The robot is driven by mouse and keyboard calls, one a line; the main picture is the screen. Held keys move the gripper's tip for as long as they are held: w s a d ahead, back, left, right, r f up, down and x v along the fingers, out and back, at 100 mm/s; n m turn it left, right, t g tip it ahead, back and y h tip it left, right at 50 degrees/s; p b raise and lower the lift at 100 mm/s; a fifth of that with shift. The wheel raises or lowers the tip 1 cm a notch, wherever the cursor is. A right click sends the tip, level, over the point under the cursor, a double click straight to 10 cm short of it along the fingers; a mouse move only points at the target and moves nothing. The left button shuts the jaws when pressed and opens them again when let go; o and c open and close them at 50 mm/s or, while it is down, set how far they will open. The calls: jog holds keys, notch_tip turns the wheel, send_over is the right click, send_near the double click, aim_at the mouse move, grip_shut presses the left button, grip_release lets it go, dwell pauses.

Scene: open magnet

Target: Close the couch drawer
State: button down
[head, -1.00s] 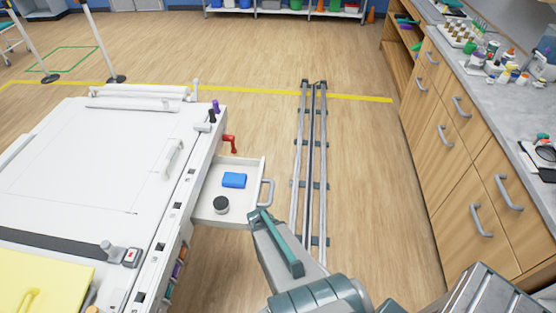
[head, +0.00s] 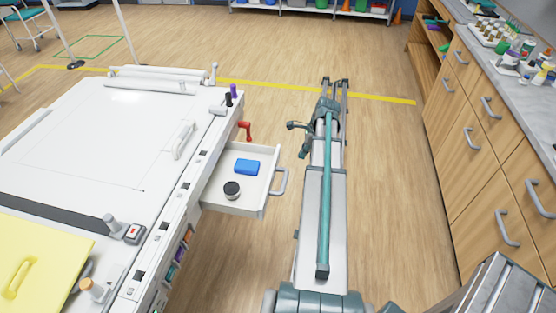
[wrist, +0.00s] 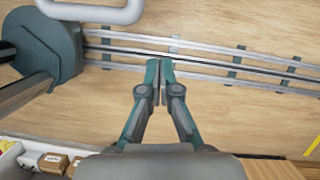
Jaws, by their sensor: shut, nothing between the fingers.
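The couch drawer (head: 262,205) stands pulled out from the right side of the white couch (head: 90,140). Its grey loop handle (head: 280,182) faces right. A blue block (head: 247,167) and a dark round jar with a pale side (head: 232,190) lie inside the drawer. My gripper (head: 291,125) is beyond the drawer and to the right of it, small in the head view, clear of the handle. In the wrist view my gripper (wrist: 160,64) has its fingertips together with nothing between them. The handle (wrist: 95,14) shows at the top left there, apart from the fingers.
Floor rails (head: 340,95) run beneath my arm. A red crank handle (head: 244,130) sticks out of the couch just beyond the drawer. Wooden cabinets (head: 470,170) with a crowded counter stand on the right. Floor is free between drawer and arm.

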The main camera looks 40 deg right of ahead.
notch_tip(320, 180, up, 4)
jog(key=w+d+m+t, duration=0.1)
jog(key=w+d+m, duration=0.1)
jog(key=d, duration=0.1)
jog(key=w+a+f+p, duration=0.2)
jog(key=w+a+f, duration=0.3)
jog(key=f, duration=0.4)
jog(key=shift+w+f+p, duration=0.15)
jog(key=shift+w+p, duration=0.2)
jog(key=shift+w, duration=0.3)
